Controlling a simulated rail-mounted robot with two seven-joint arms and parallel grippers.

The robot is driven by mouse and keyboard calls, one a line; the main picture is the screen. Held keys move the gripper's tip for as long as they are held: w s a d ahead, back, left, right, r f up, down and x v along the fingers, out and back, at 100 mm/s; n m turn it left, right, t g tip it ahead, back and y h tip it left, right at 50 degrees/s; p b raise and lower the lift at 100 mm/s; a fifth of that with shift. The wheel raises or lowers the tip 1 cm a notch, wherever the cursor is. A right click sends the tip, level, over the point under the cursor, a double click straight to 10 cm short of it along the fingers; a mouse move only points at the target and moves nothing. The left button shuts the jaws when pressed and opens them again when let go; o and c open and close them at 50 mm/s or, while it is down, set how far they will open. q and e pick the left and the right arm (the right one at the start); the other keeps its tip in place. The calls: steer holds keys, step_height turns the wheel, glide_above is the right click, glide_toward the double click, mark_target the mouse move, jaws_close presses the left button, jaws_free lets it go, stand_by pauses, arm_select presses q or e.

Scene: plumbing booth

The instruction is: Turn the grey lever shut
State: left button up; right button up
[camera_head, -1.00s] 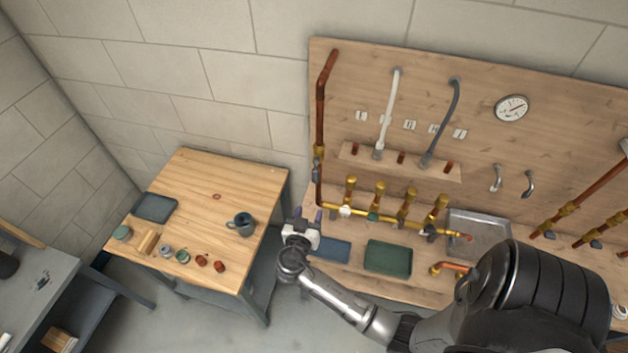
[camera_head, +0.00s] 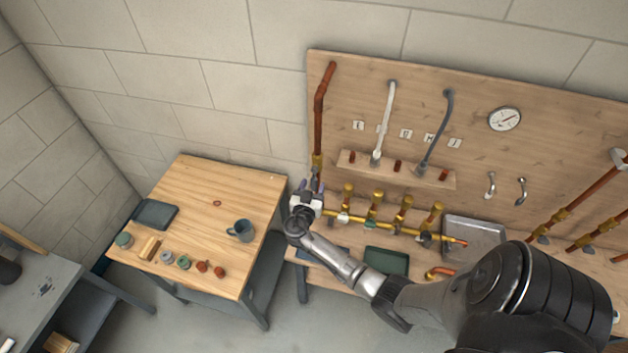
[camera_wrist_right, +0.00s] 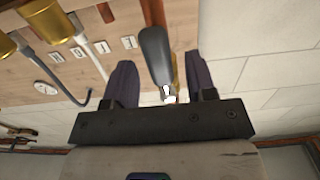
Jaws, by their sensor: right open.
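The grey lever (camera_wrist_right: 155,55) shows in the right wrist view. It lies between the two dark fingers of my right gripper (camera_wrist_right: 160,72), with a visible gap on each side. A white nut or fitting sits at its lower end, and a copper and brass pipe runs behind it. In the head view my right gripper (camera_head: 309,187) is at the board's left edge, just below the vertical copper pipe (camera_head: 319,115), and largely hides the lever. The gripper is open. My left gripper is not in view.
The brass manifold (camera_head: 385,222) with several upright stubs runs to the right of the gripper. A green tray (camera_head: 387,261) and a metal tray (camera_head: 474,231) are on the bench. A wooden table (camera_head: 200,215) with a mug (camera_head: 241,230) stands to the left.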

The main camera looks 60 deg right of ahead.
steer(key=shift+x, duration=0.95)
jaws_close()
